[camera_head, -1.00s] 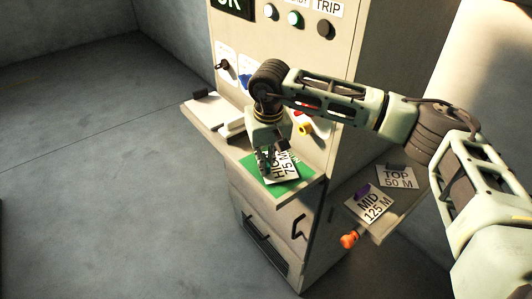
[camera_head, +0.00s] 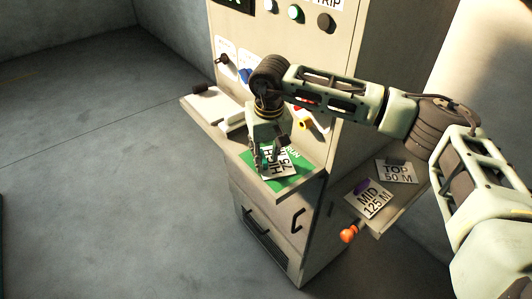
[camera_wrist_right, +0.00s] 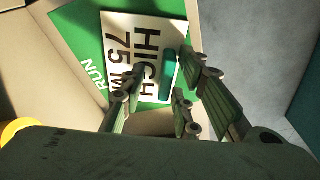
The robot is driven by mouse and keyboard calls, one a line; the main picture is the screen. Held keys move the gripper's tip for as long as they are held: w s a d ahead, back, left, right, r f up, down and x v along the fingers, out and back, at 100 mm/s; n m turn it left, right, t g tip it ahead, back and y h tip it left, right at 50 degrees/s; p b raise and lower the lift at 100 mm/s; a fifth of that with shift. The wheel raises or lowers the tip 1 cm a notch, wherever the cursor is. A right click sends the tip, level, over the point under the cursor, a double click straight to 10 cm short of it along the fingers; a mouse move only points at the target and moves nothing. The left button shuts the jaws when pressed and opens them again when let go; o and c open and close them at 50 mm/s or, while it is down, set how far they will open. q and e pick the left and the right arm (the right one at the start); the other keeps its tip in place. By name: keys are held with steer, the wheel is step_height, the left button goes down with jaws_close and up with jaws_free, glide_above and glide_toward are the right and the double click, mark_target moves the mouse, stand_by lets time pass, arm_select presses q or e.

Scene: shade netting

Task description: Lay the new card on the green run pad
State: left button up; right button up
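The white card reading HIGH 75 M (camera_head: 281,170) lies on the green run pad (camera_head: 295,183), on the cabinet's shelf. In the right wrist view the card (camera_wrist_right: 145,30) looks flat on the green pad (camera_wrist_right: 80,45), with a teal tab (camera_wrist_right: 170,68) standing on it. My right gripper (camera_head: 270,152) is just above the card. Its fingers (camera_wrist_right: 168,80) are spread on either side of the tab, with gaps showing. The gripper hides part of the card in the head view. My left gripper is not in view.
Cards reading MID 125 M (camera_head: 374,205) and TOP 50 M (camera_head: 397,172) lie on a lower side shelf (camera_head: 388,220) at right. An orange knob (camera_head: 348,234) sticks out near that shelf. The control cabinet (camera_head: 385,60) rises behind the pad. The floor at left is clear.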

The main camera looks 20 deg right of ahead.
step_height(320, 180, up, 12)
steer(key=s+b, duration=0.1)
steer(key=b, duration=0.2)
steer(key=shift+s+b, duration=0.35)
steer(key=shift+s, duration=0.05)
